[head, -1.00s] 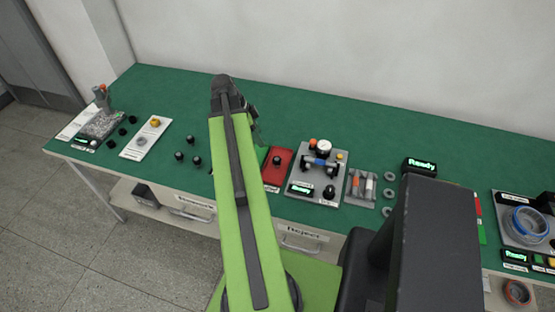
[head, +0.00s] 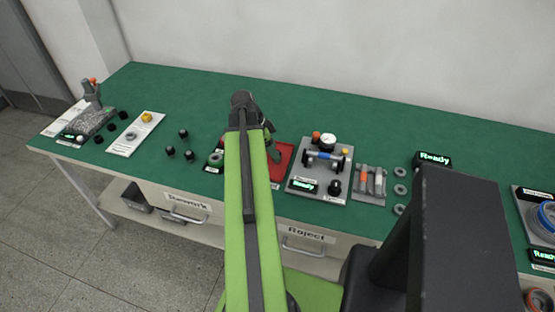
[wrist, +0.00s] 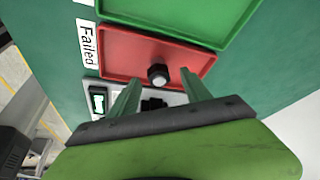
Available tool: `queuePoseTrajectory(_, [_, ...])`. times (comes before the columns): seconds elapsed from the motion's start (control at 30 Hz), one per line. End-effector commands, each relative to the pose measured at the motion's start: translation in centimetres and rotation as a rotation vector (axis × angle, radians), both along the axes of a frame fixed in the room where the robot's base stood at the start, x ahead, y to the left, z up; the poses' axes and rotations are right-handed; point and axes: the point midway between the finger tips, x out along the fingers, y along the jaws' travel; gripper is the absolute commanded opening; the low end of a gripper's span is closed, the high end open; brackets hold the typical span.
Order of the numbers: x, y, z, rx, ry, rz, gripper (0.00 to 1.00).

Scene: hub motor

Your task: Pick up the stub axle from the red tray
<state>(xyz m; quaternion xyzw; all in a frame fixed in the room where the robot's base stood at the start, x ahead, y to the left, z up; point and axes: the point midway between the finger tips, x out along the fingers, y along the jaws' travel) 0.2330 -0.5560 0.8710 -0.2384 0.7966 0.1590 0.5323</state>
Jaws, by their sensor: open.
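The red tray (head: 284,158) lies on the green bench top near its front edge, partly behind my arm in the head view. In the wrist view the red tray (wrist: 120,55) fills the upper middle. The dark stub axle (wrist: 158,74) stands in it, near the tray edge closest to my gripper. In the head view my arm and gripper hide the axle.
A green tray (wrist: 185,18) adjoins the red one, and a "Failed" label (wrist: 87,46) lies beside it. A grey fixture plate (head: 320,172) with a gauge stands right of the red tray. Several dark parts (head: 183,134) stand to the left. The bench's back strip is clear.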

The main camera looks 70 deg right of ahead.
Motion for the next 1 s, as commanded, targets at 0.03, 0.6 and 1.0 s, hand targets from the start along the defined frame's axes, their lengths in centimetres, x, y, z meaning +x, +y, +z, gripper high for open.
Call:
queuePoseTrajectory(0.03, [-0.6, -0.1, -1.8, 0.0, 0.0, -0.002, 0.56])
queuePoseTrajectory(0.6, [-1.1, -0.6, -2.7, 0.0, 0.0, 0.0, 0.27])
queuePoseTrajectory(1.0, [-1.1, -0.6, -2.7, 0.0, 0.0, 0.0, 0.0])
